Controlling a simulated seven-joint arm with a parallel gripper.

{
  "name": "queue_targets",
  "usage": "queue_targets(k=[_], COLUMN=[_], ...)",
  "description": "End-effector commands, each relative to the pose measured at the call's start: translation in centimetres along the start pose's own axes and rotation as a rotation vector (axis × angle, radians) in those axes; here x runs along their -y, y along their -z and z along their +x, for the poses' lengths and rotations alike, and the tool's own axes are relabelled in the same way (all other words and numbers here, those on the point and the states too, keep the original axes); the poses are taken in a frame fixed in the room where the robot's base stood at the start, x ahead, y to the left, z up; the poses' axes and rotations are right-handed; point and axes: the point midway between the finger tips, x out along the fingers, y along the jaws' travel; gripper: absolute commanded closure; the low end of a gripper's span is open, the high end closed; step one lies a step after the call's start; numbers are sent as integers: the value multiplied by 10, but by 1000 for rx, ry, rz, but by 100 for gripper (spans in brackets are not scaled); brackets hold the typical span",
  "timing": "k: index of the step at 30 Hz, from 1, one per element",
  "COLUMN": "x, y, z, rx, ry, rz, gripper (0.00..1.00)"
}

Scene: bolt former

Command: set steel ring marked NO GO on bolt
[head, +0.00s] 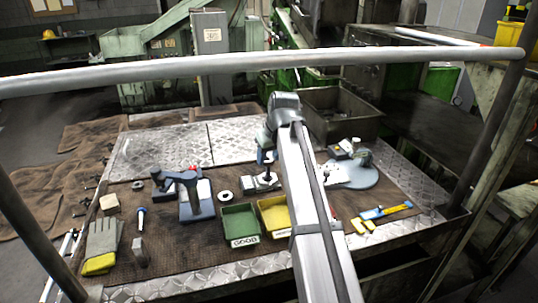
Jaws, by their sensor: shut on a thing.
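My gripper (266,158) points down over a small metal fixture (258,184) at the table's middle, just behind the bins. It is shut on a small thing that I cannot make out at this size. An upright piece stands on the fixture directly below my gripper; I cannot tell whether it is the bolt. A steel ring (225,196) lies flat on the brown mat, left of the fixture. Its marking is too small to read. My arm hides part of the table right of the fixture.
A green bin labelled GOOD (240,222) and a yellow bin (273,215) stand in front.

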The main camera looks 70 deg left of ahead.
Motion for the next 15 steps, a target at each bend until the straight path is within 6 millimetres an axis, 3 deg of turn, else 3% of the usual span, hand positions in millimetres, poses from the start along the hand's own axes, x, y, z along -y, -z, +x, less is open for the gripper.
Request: queue_targets(k=[14, 15], x=[0, 0], y=[-1, -1], z=[2, 2], rx=[-1, -1], ry=[0, 0], rz=[0, 0], gripper=[91, 54])
